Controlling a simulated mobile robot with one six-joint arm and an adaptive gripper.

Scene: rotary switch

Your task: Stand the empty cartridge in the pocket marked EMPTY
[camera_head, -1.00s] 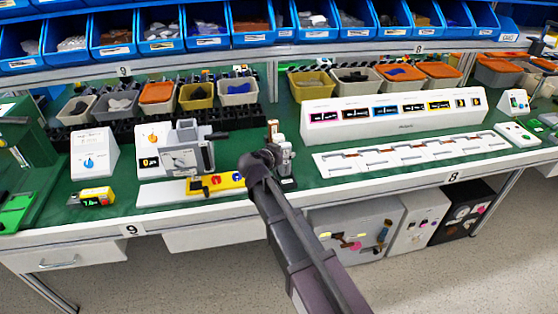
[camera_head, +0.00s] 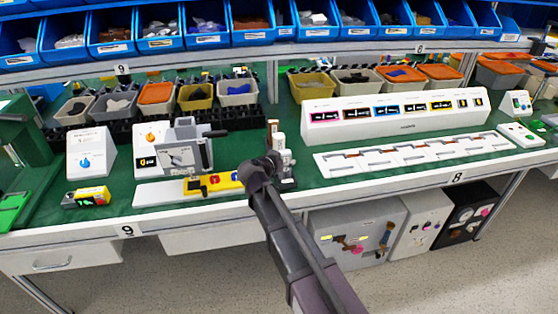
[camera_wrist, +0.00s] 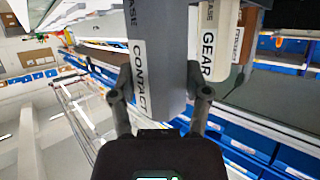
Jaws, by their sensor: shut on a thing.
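My gripper (camera_wrist: 160,98) has its fingers on either side of a dark grey cartridge (camera_wrist: 158,65) labelled CONTACT in the wrist view. A cream cartridge labelled GEAR (camera_wrist: 208,45) stands close beside it, with another labelled block (camera_wrist: 236,45) behind. In the head view my gripper (camera_head: 268,162) is low over the bench at a small dark-based stand (camera_head: 288,184). Pale upright cartridges (camera_head: 280,142) show just behind it. The held cartridge is mostly hidden there by my arm. I cannot make out any pocket marked EMPTY.
A grey machine with a dark handle (camera_head: 184,156) and a yellow fixture (camera_head: 214,184) stand left of my gripper. A white slotted tray (camera_head: 420,153) and long white console (camera_head: 400,112) stand right. Bins line the back. Some green bench top (camera_head: 240,150) is clear.

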